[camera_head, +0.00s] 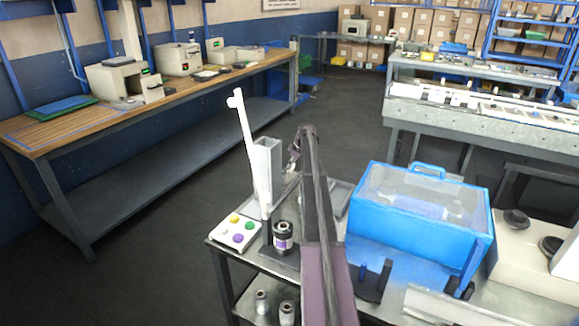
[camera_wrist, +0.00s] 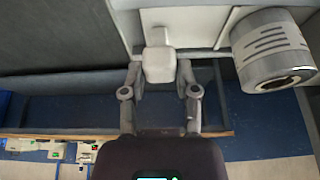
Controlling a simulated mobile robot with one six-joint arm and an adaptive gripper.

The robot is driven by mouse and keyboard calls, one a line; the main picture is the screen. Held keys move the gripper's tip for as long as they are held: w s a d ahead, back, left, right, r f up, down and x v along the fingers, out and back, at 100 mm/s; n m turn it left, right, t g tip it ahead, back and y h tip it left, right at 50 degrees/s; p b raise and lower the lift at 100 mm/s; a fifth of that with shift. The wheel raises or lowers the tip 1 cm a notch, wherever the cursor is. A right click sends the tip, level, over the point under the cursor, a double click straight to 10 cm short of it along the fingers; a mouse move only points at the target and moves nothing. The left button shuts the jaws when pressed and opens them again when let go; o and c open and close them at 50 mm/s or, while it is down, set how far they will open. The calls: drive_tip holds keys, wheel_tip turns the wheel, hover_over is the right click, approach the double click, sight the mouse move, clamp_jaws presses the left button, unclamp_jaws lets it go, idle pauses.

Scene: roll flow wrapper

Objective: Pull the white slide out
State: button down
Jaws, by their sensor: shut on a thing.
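In the wrist view, a pale block on a short stem, which I take to be the white slide (camera_wrist: 159,62), sits between the fingertips of my gripper (camera_wrist: 160,74). My gripper is shut on it, with one finger on each side. The stem runs up to a pale panel (camera_wrist: 185,26). In the head view, my gripper (camera_head: 294,152) is small and partly hidden behind my arm, so its grasp is not clear there. A tall white bar (camera_head: 255,150) with a knob at its top stands left of it, beside a grey metal channel (camera_head: 269,170).
A slotted metal cylinder (camera_wrist: 272,50) is close right of my gripper in the wrist view. In the head view, a button box (camera_head: 236,234), a dark roller (camera_head: 283,238) and a blue clear-lidded box (camera_head: 405,245) crowd the machine. Open floor (camera_head: 150,265) is at left.

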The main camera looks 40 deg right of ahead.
drive_tip(key=shift+w+d, duration=0.1)
drive_tip(key=shift+d, duration=0.2)
drive_tip(key=shift+c, duration=1.8)
unclamp_jaws()
drive_tip(key=shift+a, duration=0.1)
